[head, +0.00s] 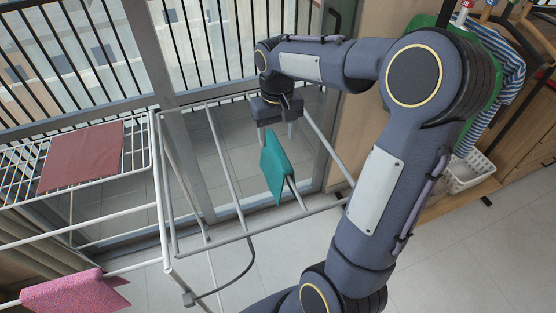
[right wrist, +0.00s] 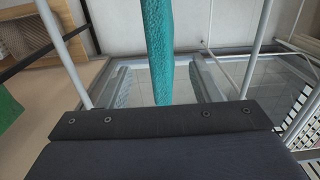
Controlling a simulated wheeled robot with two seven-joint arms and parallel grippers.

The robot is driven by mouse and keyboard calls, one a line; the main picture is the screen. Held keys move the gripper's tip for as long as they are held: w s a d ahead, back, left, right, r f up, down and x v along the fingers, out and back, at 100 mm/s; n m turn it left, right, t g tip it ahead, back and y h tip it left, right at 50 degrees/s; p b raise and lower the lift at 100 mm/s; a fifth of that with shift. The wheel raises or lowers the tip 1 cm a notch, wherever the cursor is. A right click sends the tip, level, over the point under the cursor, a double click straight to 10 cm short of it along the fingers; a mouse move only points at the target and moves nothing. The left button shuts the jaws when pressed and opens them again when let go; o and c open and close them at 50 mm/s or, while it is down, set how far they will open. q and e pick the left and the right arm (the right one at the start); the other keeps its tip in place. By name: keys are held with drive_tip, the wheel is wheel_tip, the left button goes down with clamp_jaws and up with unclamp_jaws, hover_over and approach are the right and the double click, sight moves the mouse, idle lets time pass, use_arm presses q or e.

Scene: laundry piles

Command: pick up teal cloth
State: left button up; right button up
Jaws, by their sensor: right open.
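The teal cloth (head: 275,172) hangs folded over a bar of the white drying rack (head: 225,158) in the head view. My right gripper (head: 277,138) is just above it, pointing down with its fingers apart. In the right wrist view the cloth (right wrist: 158,45) shows as a narrow strip running down between the two open fingers of the gripper (right wrist: 160,88). I cannot tell whether a finger touches it. My left gripper is not in view.
A red cloth (head: 82,157) lies on the rack's left wing, and a pink cloth (head: 75,293) hangs over a bar at the lower left. A glass door and railing stand behind. A white basket (head: 468,174) and hanging clothes (head: 510,65) are at the right.

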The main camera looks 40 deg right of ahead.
sight(277, 147)
wheel_tip(277, 147, down, 7)
drive_tip(key=shift+d+f+p, duration=0.1)
drive_tip(key=shift+f+p, duration=0.1)
drive_tip(key=shift+p, duration=0.1)
drive_tip(key=c, duration=1.1)
drive_tip(key=shift+r, duration=0.1)
